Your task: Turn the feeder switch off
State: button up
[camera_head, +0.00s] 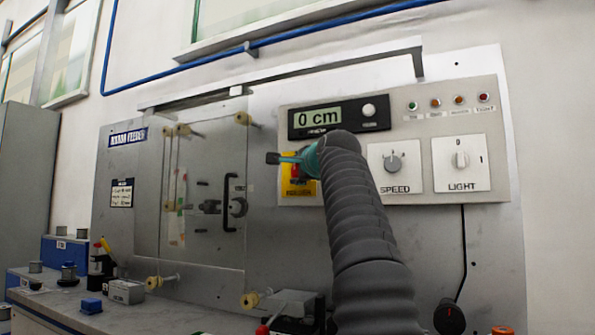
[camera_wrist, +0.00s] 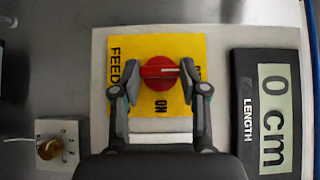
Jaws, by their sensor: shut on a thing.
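The feeder switch is a red round knob (camera_wrist: 158,73) on a yellow plate (camera_wrist: 160,44) with black lettering, seen in the wrist view. Its white pointer line lies about level in that picture. "ON" is printed below the knob there, and lettering on the right is partly hidden by a finger. My gripper (camera_wrist: 161,70) has a fingertip on each side of the knob and is shut on it. In the head view my gripper (camera_head: 287,159) is in front of the yellow plate (camera_head: 299,199), and my arm hides part of the panel.
The length display (camera_head: 318,117) reads "0 cm". The speed dial (camera_head: 393,162) and light switch (camera_head: 460,160) are to the right, below small indicator lamps. A clear guard with a black handle (camera_head: 229,203) stands to the left. Spools and small parts sit on the bench below.

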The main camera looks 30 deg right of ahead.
jog(key=o, duration=1.1)
jog(key=shift+o, duration=0.2)
jog(key=shift+s, duration=0.1)
jog(key=s+a, duration=0.1)
jog(key=s, duration=1)
jog(key=shift+s+a, duration=0.25)
jog(key=shift+s, duration=0.15)
jog(key=s+a+f+n+g+y, duration=0.1)
jog(key=s+a+f+n+g, duration=0.2)
jog(key=f, duration=0.6)
jog(key=s+a+f+n+g, duration=0.1)
jog(key=a+f+n, duration=0.2)
jog(key=a+f, duration=0.35)
jog(key=s+a+f+n+g+y, duration=0.1)
jog(key=s+a+f+n+g, duration=0.15)
jog(key=f, duration=0.75)
jog(key=s+a+f+n+g, duration=0.1)
jog(key=s+a+f+n, duration=0.1)
jog(key=s+f, duration=0.4)
jog(key=s+a+f+n+g, duration=0.2)
jog(key=s+f+n, duration=0.3)
jog(key=f, duration=1)
jog(key=s+a+f+n+g, duration=0.2)
jog(key=s+f+n, duration=0.1)
jog(key=s+f, duration=0.4)
notch_tip(320, 180, down, 3)
jog(key=shift+a+f+n, duration=0.15)
jog(key=shift+a+n, duration=0.2)
